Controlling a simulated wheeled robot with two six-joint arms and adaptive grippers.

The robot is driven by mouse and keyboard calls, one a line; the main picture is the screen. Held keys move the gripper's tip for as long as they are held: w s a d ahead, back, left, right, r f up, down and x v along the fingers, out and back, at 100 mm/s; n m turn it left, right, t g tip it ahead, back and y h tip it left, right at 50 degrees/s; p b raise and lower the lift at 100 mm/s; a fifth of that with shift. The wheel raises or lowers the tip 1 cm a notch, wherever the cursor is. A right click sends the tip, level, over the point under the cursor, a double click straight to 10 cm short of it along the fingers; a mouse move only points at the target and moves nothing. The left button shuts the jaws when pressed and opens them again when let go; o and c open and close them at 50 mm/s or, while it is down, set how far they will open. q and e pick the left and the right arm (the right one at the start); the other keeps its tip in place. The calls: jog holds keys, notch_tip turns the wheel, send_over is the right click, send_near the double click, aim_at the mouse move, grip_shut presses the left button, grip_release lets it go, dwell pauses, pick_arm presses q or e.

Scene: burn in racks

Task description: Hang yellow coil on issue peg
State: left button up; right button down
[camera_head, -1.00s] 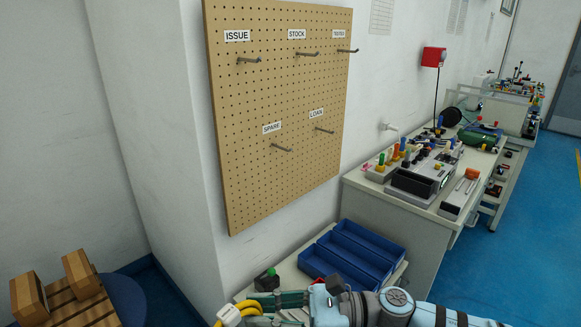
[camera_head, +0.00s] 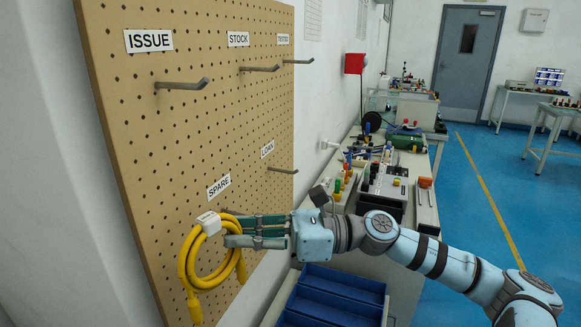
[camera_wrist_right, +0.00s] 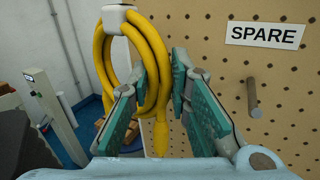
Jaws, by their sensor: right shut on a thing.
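The yellow coil (camera_head: 188,265) is a looped cable with a white band at its top and a yellow end hanging down. My right gripper (camera_head: 232,230) is shut on the coil's upper side, near the band, and holds it in front of the pegboard's lower part. In the right wrist view the coil (camera_wrist_right: 146,60) hangs between and left of the fingers (camera_wrist_right: 160,75). The issue peg (camera_head: 182,85) is a bare metal rod under the ISSUE label (camera_head: 149,40), above the coil. My left gripper is out of view.
The pegboard (camera_head: 120,110) also bears empty stock (camera_head: 260,69), tester (camera_head: 298,61) and loan (camera_head: 282,170) pegs. The spare peg (camera_wrist_right: 253,97) is close right of the gripper in the wrist view. Blue bins (camera_head: 330,295) lie below; a cluttered bench (camera_head: 425,205) stands right.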

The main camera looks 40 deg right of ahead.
jog(key=s+d+r+m+t+b, duration=0.1)
jog(key=s+d+r, duration=0.2)
jog(key=r, duration=0.8)
jog(key=s+d+r+m+t+b, duration=0.1)
jog(key=s+d+r+b, duration=0.15)
jog(key=r, duration=0.85)
pick_arm(q)
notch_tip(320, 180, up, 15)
jog(key=p, duration=1.9)
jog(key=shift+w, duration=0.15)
pick_arm(e)
jog(key=w+a+f, duration=0.2)
jog(key=w+a, duration=0.3)
jog(key=w, duration=0.4)
jog(key=shift+a+f, duration=0.35)
pick_arm(q)
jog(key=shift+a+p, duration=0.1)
jog(key=shift+p, duration=0.2)
pick_arm(e)
jog(key=shift+y, duration=0.3)
